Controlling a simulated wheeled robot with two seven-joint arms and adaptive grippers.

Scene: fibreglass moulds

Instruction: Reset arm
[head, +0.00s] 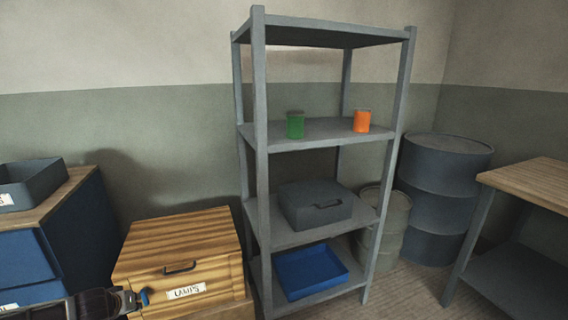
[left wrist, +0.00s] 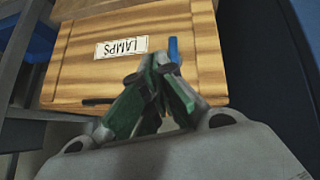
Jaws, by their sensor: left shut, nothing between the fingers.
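My left gripper (head: 128,300) shows at the lower left of the head view, in front of the wooden box (head: 180,240) with a dark handle and a "LAMPS" label. In the left wrist view the gripper (left wrist: 158,75) has its fingers together with nothing between them. The box front (left wrist: 80,65) with its label lies beyond the fingertips there. A small blue piece (left wrist: 173,50) shows by the fingertips; I cannot tell what it belongs to. My right gripper is in neither view.
A grey shelf unit (head: 258,150) holds a green can (head: 295,125), an orange can (head: 361,121), a dark case (head: 312,207) and a blue tray (head: 308,272). Drums (head: 440,195) and a wooden-topped table (head: 535,180) stand right. A blue cabinet (head: 85,225) with a grey tray (head: 35,185) stands left.

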